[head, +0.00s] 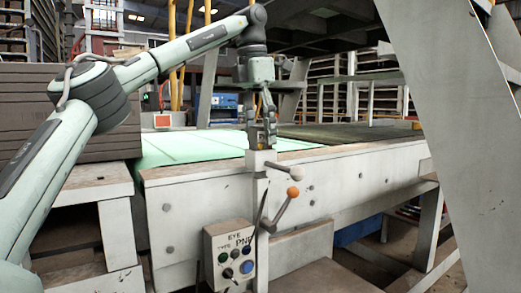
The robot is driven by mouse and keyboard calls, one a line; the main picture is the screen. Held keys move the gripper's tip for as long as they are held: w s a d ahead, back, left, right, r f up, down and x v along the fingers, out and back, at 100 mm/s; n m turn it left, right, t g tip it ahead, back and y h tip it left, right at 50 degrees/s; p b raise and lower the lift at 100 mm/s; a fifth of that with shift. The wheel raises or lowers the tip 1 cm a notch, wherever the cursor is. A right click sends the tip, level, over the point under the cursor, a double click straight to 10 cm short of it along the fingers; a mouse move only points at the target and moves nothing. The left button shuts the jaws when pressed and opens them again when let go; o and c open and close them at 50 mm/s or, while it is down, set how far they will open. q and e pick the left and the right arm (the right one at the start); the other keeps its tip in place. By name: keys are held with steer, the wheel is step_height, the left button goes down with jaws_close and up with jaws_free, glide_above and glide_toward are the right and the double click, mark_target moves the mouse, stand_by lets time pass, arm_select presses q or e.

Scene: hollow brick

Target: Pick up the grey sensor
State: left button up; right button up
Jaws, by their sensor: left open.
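My left gripper (262,143) points straight down at the near edge of the machine bed. Its fingers are apart. Directly below the fingertips is the pale grey block-shaped top (261,160) of an upright post. I cannot tell whether the fingers touch it. I cannot make out for certain which thing is the grey sensor; it may be small or hidden by the fingers. My right gripper is not in view.
Two levers with a white knob (297,172) and an orange knob (293,191) stick out right of the post. A button box (231,254) hangs below. A grey slanted beam (452,110) stands at right; stacked bricks (35,110) stand at left.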

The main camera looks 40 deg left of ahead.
arm_select(q)
jaws_close()
stand_by(0.4)
